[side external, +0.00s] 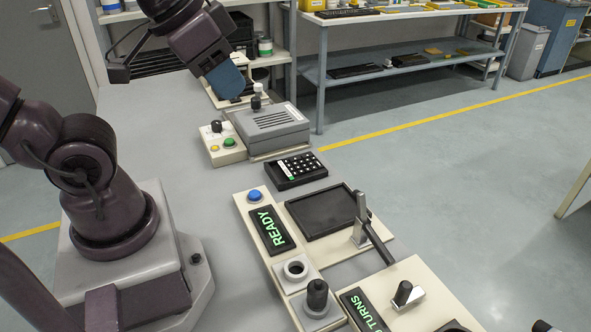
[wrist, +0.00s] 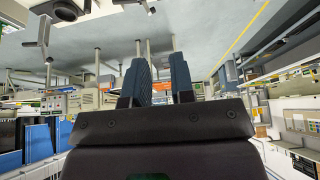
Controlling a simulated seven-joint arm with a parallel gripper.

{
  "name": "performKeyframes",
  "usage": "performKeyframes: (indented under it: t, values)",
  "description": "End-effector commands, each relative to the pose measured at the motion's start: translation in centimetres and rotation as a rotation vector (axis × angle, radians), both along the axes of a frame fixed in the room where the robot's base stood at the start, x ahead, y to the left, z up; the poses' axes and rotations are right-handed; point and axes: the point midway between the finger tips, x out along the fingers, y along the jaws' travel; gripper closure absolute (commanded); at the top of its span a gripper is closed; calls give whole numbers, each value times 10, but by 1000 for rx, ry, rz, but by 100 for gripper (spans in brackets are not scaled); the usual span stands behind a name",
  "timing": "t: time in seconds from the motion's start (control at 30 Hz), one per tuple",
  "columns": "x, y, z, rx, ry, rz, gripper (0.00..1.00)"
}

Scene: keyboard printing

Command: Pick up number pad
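The number pad (side external: 296,170) is a black block with pale keys and a green-white strip along one side. It lies flat on the table between the grey vented box and the black tray. My gripper (side external: 232,88) is up and behind it to the left, near the far end of the table, well apart from the pad. In the wrist view my gripper (wrist: 160,65) shows two dark blue fingers with a gap between them and nothing held. I cannot make out the pad in the wrist view, which looks out across the room.
The grey vented box (side external: 270,125) stands behind the pad, with a button box (side external: 222,145) at its left. In front are an empty black tray (side external: 318,212), a lever clamp (side external: 364,220), a READY display (side external: 271,230) and a blue button (side external: 255,195). Shelves stand behind.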

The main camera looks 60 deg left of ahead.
Motion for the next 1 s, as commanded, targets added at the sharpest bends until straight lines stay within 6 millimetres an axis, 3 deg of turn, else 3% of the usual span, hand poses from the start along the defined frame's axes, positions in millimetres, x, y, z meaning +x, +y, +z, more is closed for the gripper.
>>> performKeyframes:
  t: [0.27,0.47,0.6,0.73,0.87,1.0]
  values:
    - [0,2,0,0,1,9,77]
    - [11,23,-26,-2,146,109,77]
    - [33,50,-51,10,285,154,77]
    - [55,78,-78,40,393,61,77]
    - [74,110,-112,64,481,-119,77]
    - [91,144,-156,84,536,-405,77]
